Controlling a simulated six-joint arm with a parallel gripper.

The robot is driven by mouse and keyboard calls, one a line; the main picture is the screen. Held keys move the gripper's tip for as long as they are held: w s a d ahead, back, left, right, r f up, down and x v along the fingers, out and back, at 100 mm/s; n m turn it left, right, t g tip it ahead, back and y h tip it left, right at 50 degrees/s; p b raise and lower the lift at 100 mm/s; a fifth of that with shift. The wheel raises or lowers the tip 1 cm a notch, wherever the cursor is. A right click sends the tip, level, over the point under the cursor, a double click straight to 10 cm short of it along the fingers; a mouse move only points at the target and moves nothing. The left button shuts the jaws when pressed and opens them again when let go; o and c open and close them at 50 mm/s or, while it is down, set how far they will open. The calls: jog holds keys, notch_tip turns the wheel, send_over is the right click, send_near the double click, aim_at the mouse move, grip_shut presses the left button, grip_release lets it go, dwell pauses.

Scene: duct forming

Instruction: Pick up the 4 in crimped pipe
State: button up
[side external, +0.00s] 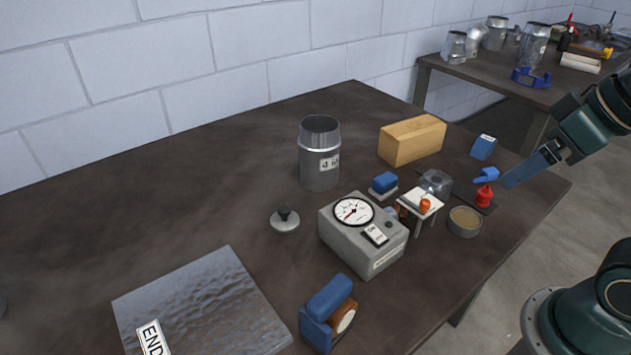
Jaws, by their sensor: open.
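The 4 in crimped pipe (319,166) is a grey metal cylinder standing upright on the dark table. It has a narrower upper rim with a bright band below it and a white label reading "4 in". Its top is open. My gripper (512,179) is at the right side, over the table's right edge, well apart from the pipe. One long blue finger shows clearly and points down to the left. The other finger is hard to make out. My gripper is open, and nothing is seen held in it.
A grey gauge box (362,234) stands in front of the pipe, with a small lidded disc (285,220) nearby. A tan block (412,140) stands right of the pipe. Small tools and a red item (484,196) crowd the right edge. A metal sheet (204,307) lies front left.

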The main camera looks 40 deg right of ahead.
jog(key=shift+o, duration=0.8)
jog(key=shift+r, duration=0.1)
jog(key=w+r+n+g, duration=0.1)
jog(key=w+r+n, duration=0.35)
jog(key=w, duration=0.75)
jog(key=w+r+n+g, duration=0.2)
jog(key=w+r+n, duration=0.25)
jog(key=w, duration=0.75)
jog(key=w+a+f+n+g, duration=0.1)
jog(key=w+f+n, duration=0.3)
jog(key=w, duration=0.6)
jog(key=w+a+f+n+g, duration=0.1)
jog(key=w+f+n, duration=0.3)
jog(key=w+f, duration=0.5)
jog(key=shift+w+a+n+g, duration=0.3)
jog(key=shift+w+a, duration=0.1)
jog(key=shift+w, duration=0.35)
